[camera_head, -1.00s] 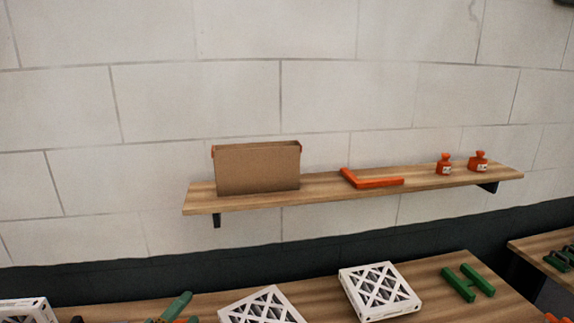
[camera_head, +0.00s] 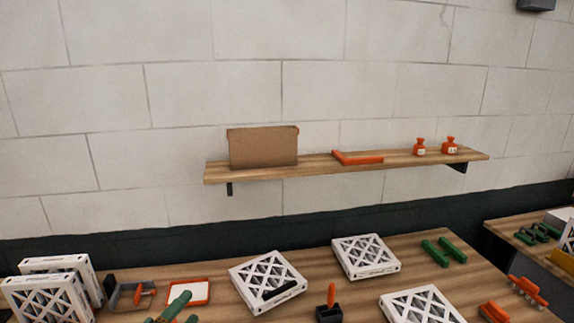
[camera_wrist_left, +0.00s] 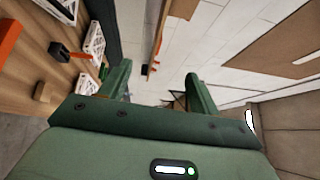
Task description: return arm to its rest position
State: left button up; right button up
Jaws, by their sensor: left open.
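My left gripper (camera_head: 174,308) shows at the bottom edge of the head view as green fingers, over the table's near left part. In the left wrist view the two green fingers (camera_wrist_left: 160,88) stand wide apart with nothing between them, so it is open and empty. Most of my left arm is out of the head view. My right gripper is not in view.
Several white lattice-faced filters, one of them here (camera_head: 365,256), are on the wooden table (camera_head: 330,283). A red-framed tray (camera_head: 200,291) lies beside my left gripper. The wall shelf (camera_head: 310,170) holds a cardboard box (camera_head: 263,148), an orange bracket (camera_head: 358,159) and two orange bottles (camera_head: 450,146).

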pick_arm(q)
jog(key=s+a+f+n+g+y+b, duration=0.2)
jog(key=s+a+f+n+b, duration=0.15)
jog(key=f, duration=1.05)
jog(key=s+a+f+n+g+y+b, duration=0.25)
jog(key=f+n+b, duration=0.2)
jog(key=f, duration=0.95)
jog(key=s+a+f+n+g+y+b, duration=0.2)
jog(key=s+a+f+n+y+b, duration=0.15)
jog(key=f, duration=1.15)
jog(key=s+d+f+n+g+b, duration=0.1)
jog(key=s+f+n+g+b, duration=0.1)
jog(key=s+f+b, duration=0.5)
jog(key=s+d+f+n+g+b, duration=0.2)
jog(key=s+f+g+b, duration=0.3)
jog(key=s+f, duration=1.3)
jog(key=s+d+f+n+g+h+b, duration=0.1)
jog(key=s+d+f+n+g+b, duration=0.1)
jog(key=s+f+b, duration=0.8)
notch_tip(320, 180, down, 6)
jog(key=shift+s+r+n+g, duration=0.15)
jog(key=shift+s+n+g, duration=0.55)
jog(key=shift+s, duration=0.55)
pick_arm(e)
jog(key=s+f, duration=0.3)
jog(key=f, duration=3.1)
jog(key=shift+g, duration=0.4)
